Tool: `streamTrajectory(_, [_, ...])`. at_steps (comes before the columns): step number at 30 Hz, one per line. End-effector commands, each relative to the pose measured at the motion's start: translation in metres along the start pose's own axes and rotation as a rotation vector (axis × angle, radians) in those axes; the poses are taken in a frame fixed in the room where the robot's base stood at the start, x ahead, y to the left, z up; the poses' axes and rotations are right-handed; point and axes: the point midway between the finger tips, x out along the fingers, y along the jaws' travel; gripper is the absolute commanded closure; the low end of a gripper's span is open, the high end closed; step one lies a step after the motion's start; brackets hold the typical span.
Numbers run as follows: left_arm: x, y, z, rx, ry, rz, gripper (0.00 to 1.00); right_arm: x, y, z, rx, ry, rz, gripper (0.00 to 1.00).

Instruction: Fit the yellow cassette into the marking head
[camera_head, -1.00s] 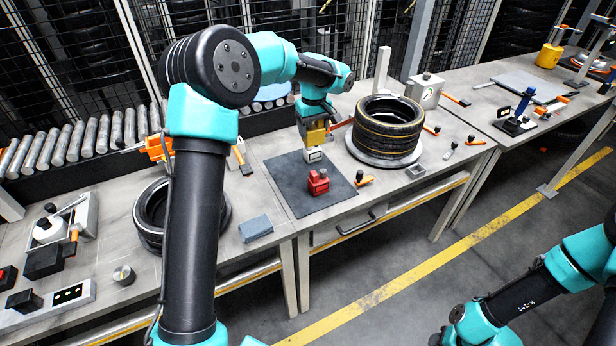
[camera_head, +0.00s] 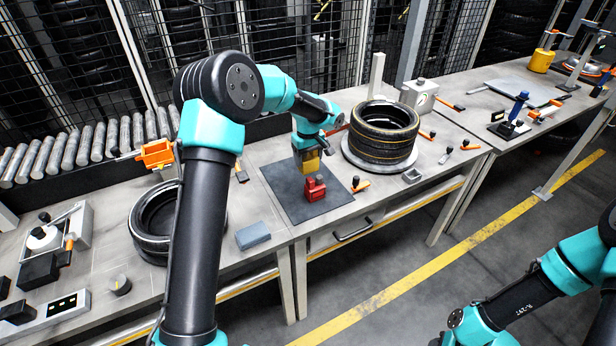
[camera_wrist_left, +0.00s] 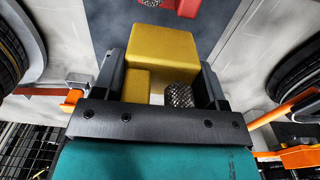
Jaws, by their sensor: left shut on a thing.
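The yellow cassette (camera_head: 308,163) is between the fingers of my left gripper (camera_head: 306,153), which is shut on it above the dark mat (camera_head: 285,196). In the left wrist view the cassette (camera_wrist_left: 160,52) fills the space between the two dark fingers, with a knurled grey part (camera_wrist_left: 179,95) beside it. A red device (camera_head: 315,188) with a dark top stands on the mat, just in front of the cassette; it may be the marking head. Its edge (camera_wrist_left: 184,7) shows at the top of the left wrist view. I cannot tell whether the cassette touches it. My right gripper is out of view.
A tyre stack (camera_head: 383,136) stands to the right of the mat. A blue-grey block (camera_head: 253,236) and more tyres (camera_head: 150,223) are on the left bench. The mat's front left is clear.

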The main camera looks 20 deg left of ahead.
Motion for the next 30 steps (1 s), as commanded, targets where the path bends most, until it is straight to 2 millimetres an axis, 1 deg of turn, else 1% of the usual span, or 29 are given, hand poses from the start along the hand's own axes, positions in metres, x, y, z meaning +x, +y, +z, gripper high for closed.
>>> streamTrajectory(1, [0.011,0.000,0.000,0.000,-0.002,-0.002,0.61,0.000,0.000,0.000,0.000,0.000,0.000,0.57])
streamTrajectory(3, [0.024,0.000,0.000,-0.001,-0.001,-0.002,0.61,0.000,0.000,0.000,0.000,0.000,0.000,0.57])
streamTrajectory(6, [0.036,0.000,0.000,0.000,0.000,-0.001,0.61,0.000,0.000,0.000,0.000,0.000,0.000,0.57])
streamTrajectory(9, [0.041,0.000,0.000,0.000,0.001,0.001,0.61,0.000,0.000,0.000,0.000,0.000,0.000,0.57])
streamTrajectory(19, [0.043,0.000,0.000,0.000,0.001,0.000,0.61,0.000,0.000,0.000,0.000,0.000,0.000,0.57])
streamTrajectory(23, [0.057,0.000,0.000,0.000,-0.001,-0.001,0.61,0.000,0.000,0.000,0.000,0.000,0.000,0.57])
streamTrajectory(27, [0.076,0.000,0.000,0.000,0.000,-0.001,0.61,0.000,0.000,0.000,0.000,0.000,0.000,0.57])
streamTrajectory(30, [0.084,0.000,0.000,-0.001,0.000,0.001,0.61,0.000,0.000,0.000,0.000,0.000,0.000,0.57])
